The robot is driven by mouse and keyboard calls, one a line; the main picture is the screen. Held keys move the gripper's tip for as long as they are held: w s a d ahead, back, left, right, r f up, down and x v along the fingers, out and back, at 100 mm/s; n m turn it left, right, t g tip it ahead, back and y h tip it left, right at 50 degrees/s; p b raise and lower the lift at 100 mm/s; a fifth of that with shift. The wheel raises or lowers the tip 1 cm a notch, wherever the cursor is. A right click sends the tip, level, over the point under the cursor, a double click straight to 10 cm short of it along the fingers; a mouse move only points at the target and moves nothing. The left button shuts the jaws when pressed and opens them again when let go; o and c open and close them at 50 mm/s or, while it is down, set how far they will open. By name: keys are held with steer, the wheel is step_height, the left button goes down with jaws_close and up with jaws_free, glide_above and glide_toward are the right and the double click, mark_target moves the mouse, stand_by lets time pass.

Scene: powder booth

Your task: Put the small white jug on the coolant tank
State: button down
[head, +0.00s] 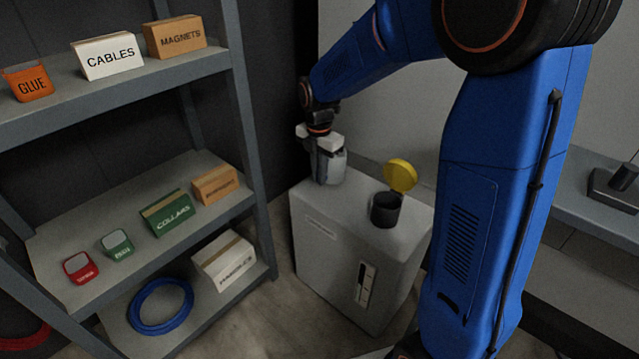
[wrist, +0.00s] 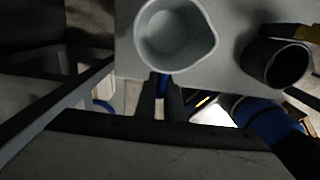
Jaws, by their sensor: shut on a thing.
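The small white jug (head: 331,167) is upright at the back left of the coolant tank's top, under my gripper (head: 322,146). In the wrist view the jug (wrist: 177,38) shows from above, open and empty, with its spout to the right. The coolant tank (head: 330,240) is a pale grey box with a flat top; its top also shows in the wrist view (wrist: 232,75). My gripper's fingers (wrist: 163,88) are shut on the jug's near side. The jug's base looks at the tank top, but I cannot tell if it fully rests there.
A black filler neck (head: 385,210) with a raised yellow cap (head: 401,175) stands on the tank right of the jug. A grey shelf (head: 130,195) with labelled boxes and bins stands at left. A bench (head: 600,225) is at right.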

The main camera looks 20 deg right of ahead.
steer(key=shift+f, duration=1.65)
steer(key=shift+f, duration=0.15)
steer(key=c, duration=1.8)
jaws_free()
steer(key=shift+c, duration=0.2)
step_height(320, 180, up, 12)
steer(key=shift+s+r, duration=0.1)
steer(key=shift+r, duration=0.1)
